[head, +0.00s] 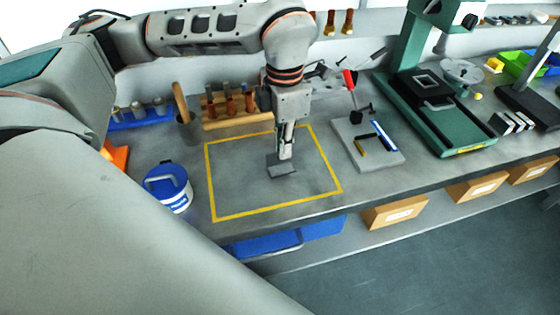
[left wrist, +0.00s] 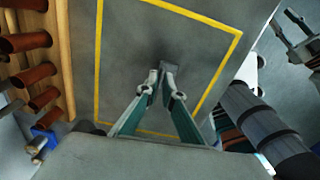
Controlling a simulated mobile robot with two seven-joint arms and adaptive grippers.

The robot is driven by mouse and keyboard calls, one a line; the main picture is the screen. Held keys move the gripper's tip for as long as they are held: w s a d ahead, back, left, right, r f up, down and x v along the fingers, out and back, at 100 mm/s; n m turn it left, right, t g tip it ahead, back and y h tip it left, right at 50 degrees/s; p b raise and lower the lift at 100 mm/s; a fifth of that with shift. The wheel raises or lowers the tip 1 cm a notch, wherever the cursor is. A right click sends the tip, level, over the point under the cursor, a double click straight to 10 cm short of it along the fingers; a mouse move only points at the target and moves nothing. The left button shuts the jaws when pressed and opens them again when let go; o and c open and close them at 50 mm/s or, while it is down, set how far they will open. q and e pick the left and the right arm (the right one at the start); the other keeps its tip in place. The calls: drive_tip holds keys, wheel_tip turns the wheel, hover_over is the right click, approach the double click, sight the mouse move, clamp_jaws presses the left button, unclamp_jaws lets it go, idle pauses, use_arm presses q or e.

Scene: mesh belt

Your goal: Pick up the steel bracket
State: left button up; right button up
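The steel bracket (head: 282,168) is a small grey angled piece inside the yellow-outlined area of the bench. My left gripper (head: 286,152) points straight down at it, with its fingertips at the bracket's upright part. In the left wrist view the fingers (left wrist: 161,80) come close together, with the grey bracket (left wrist: 171,71) at their tips. The gripper looks shut on the bracket's thin part, though the contact is partly hidden. I cannot tell whether the bracket is clear of the surface.
The yellow outline (head: 212,185) encloses otherwise clear bench. A blue-and-white tub (head: 168,188) stands to its left, a wooden rack (head: 228,110) behind it. A grey plate (head: 345,140) with small tools lies to the right, beside a green stand (head: 437,115). Cardboard bins (head: 396,212) sit below the bench edge.

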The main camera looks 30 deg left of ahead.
sight(281, 163)
use_arm(q)
drive_tip(key=shift+f, duration=1.45)
clamp_jaws()
